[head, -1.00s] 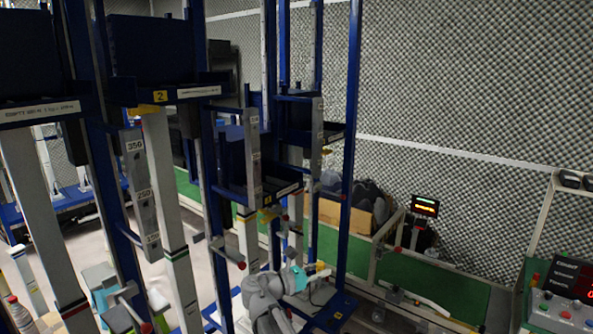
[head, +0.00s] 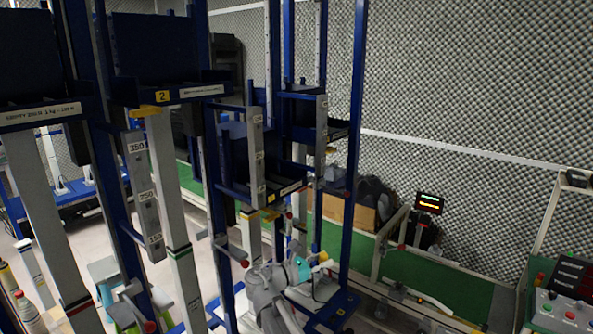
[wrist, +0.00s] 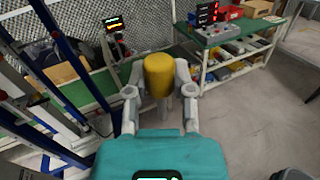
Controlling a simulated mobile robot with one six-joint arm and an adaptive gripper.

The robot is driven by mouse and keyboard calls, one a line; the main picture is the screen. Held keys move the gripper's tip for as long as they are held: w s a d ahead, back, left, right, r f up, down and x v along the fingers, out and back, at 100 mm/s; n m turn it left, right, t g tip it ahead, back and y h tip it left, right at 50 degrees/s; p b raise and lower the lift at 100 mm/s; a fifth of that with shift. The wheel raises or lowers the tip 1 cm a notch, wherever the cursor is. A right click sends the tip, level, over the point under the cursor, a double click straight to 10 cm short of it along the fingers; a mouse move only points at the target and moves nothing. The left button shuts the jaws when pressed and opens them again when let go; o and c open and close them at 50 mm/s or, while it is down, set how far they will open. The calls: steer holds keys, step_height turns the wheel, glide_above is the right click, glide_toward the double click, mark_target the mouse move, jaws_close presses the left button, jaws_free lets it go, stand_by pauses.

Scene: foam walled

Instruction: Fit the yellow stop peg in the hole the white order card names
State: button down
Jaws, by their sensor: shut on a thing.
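The yellow stop peg (wrist: 158,72) is held upright in the wrist view, its rounded yellow end showing above the fingers. My gripper (wrist: 160,95) is shut on it, one finger on each side. In the head view my gripper (head: 312,264) and the peg's yellow end (head: 322,256) are small, low among the blue rack posts. Grey uprights carry white number plates, including 350, 250 and 150 (head: 146,190). White label strips (head: 200,91) sit on the shelf edges. I cannot tell which, if any, is the order card. The holes are too small to make out.
Blue rack posts (head: 352,150) stand close around my arm. A lit display (head: 429,203) stands by a green-topped surface (head: 430,275). A control box (head: 565,312) is at the right. In the wrist view, open grey floor (wrist: 250,120) lies to the right.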

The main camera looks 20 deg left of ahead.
steer(key=a+r+m+t+y+p, duration=0.2)
steer(key=r+m+p, duration=0.4)
steer(key=r+p, duration=0.3)
steer(key=a+r+m+t+y+p, duration=0.2)
steer(key=a+r+m+t+p, duration=0.2)
steer(key=r+p, duration=0.6)
step_height(320, 180, up, 5)
steer(key=a+m, duration=0.1)
steer(key=m, duration=0.1)
steer(key=shift+w+a+m+t+y, duration=0.15)
steer(key=shift+w+m+t+y, duration=0.05)
steer(key=shift+m+t+y, duration=0.1)
steer(key=shift+r, duration=0.1)
steer(key=shift+w+a, duration=0.35)
steer(key=shift+a, duration=0.55)
steer(key=shift+w+a, duration=0.4)
steer(key=shift+a, duration=0.45)
steer(key=shift+w+a, duration=0.35)
steer(key=shift+a, duration=0.55)
steer(key=shift+w+a, duration=0.3)
steer(key=shift+a, duration=0.45)
steer(key=shift+w+a, duration=0.3)
steer(key=shift+a, duration=0.45)
steer(key=shift+c, duration=2)
jaws_free()
steer(key=shift+d, duration=0.15)
